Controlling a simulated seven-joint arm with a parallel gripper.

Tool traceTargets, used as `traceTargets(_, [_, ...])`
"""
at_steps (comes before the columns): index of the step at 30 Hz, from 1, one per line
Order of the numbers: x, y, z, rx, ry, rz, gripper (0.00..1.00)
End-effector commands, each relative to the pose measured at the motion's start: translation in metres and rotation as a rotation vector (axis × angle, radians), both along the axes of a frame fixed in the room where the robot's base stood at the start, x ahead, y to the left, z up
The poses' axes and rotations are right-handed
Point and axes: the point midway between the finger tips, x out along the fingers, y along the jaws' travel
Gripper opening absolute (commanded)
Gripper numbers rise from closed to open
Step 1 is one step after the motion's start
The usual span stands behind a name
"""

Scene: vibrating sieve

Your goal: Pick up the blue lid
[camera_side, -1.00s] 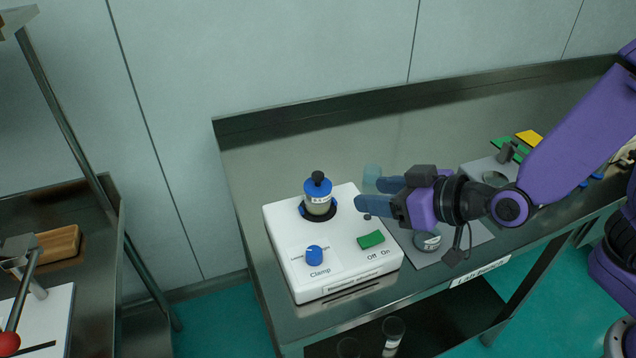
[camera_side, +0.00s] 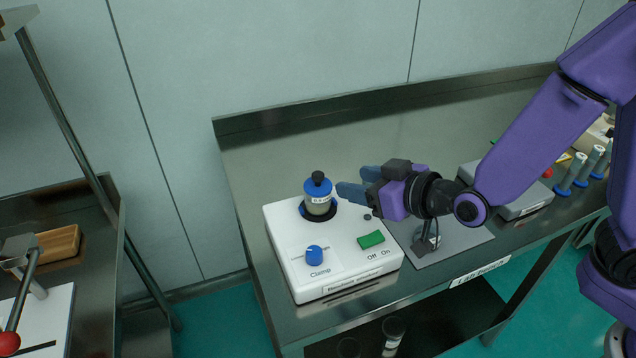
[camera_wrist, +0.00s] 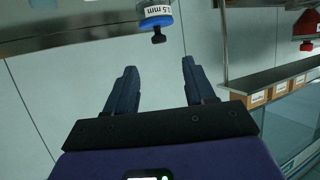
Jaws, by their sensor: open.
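The blue lid (camera_side: 318,187) with a black knob on top sits on a sieve jar that stands upright in the black ring of the white shaker (camera_side: 290,232). In the wrist view the blue lid (camera_wrist: 155,22) shows at the top, beyond and between my fingertips, with its black knob toward the gripper. My gripper (camera_side: 350,182) is level with the lid, to its right in the side view, with its fingers pointing at it. In the wrist view my gripper (camera_wrist: 158,72) is open and empty. The fingers do not touch the lid.
The shaker has a blue clamp knob (camera_side: 314,256) and a green switch (camera_side: 371,239). A grey mat (camera_side: 470,238) lies under my wrist. Tubes with blue bases (camera_side: 580,172) stand at the right. The bench behind the shaker is clear.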

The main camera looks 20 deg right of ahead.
Motion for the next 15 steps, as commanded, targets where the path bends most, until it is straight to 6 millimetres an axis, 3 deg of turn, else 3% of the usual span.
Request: traceTargets(15, [0.062, 0.025, -0.028, 0.001, 0.001, -0.002, 0.54])
